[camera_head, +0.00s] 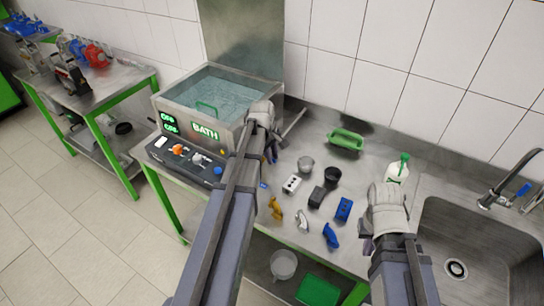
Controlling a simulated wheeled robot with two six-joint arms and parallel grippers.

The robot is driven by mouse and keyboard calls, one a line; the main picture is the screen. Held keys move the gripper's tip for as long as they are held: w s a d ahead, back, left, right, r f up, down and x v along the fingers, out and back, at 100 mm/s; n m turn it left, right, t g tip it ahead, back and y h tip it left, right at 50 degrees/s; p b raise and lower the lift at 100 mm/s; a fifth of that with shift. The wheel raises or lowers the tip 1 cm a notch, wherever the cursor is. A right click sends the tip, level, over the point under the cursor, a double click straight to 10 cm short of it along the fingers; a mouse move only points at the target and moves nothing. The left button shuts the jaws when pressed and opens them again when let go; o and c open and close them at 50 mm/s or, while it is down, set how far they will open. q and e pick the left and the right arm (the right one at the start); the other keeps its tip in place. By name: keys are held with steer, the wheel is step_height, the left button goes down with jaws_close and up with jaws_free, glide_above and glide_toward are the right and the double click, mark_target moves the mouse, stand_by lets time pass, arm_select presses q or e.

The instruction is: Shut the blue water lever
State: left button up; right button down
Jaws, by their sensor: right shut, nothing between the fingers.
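A control panel (185,158) is on the front of the water bath (215,92). It carries an orange lever (178,148), a pale lever (198,158) and a small blue part (217,170) at its right end. A blue handle (522,190) also shows on the sink tap at the right; I cannot tell which blue part is the water lever. My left gripper (270,155) is at the bath's right side, mostly hidden behind its own arm; its fingers are unclear. My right gripper (367,245) points down near the bench's front edge left of the sink, shut and empty.
Several small parts, including a blue block (344,209) and a blue elbow piece (331,236), lie between my arms. A green tray (346,139) and a white bottle (397,167) stand behind. The sink (475,240) is at the right.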

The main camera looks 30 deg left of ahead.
arm_select(q)
jaws_close()
stand_by(1.0)
